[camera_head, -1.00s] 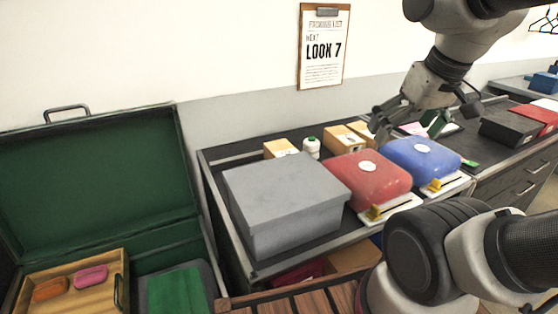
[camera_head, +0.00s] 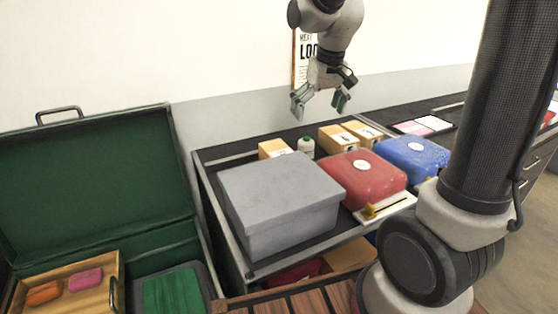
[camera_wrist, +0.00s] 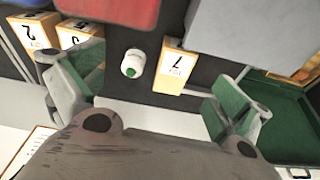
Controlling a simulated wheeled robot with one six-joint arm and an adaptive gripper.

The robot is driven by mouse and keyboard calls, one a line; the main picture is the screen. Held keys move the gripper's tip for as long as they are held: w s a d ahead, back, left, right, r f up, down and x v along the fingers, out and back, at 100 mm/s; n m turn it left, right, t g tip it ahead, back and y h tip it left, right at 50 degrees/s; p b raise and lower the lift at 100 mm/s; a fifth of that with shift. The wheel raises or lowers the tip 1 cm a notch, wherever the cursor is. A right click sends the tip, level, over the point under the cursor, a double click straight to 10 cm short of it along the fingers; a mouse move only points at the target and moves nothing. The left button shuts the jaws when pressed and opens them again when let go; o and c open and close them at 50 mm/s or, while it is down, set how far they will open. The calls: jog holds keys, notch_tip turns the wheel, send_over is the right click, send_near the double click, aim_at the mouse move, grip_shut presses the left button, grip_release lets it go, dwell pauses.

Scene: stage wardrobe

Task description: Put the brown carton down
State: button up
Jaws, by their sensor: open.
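My gripper (camera_head: 319,103) is open and empty, fingers pointing down, in the air above the back of the counter. Three small tan-brown cartons stand there. One carton (camera_head: 275,149) is behind the grey box; it carries a 7 in the wrist view (camera_wrist: 175,70). Two more cartons, (camera_head: 337,139) and (camera_head: 362,131), stand side by side behind the red case; their labels show at the wrist view's left (camera_wrist: 35,32). A white bottle with a green cap (camera_head: 306,146) stands between the 7 carton and this pair. I cannot tell which carton is meant. No carton touches my gripper.
The grey box (camera_head: 280,190), red case (camera_head: 362,178) and blue case (camera_head: 412,155) fill the counter's front. An open green trunk (camera_head: 90,190) stands at left. A brown box (camera_head: 348,256) sits below the counter. A sign (camera_head: 306,60) hangs behind my gripper.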

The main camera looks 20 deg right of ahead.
send_over(279, 150)
jog(key=s, duration=0.2)
jog(key=shift+n+g, duration=0.4)
jog(key=f, duration=0.9)
jog(key=shift+w+d+f, duration=0.25)
jog(key=shift+d+f, duration=0.05)
jog(key=shift+d, duration=0.05)
jog(key=f, duration=0.2)
jog(key=w+f, duration=0.1)
jog(key=f, duration=0.5)
jog(key=shift+w+a+f, duration=0.1)
jog(key=shift+w+a, duration=0.05)
jog(key=shift+a, duration=0.25)
jog(key=shift+c, duration=0.4)
jog(key=c, duration=1.3)
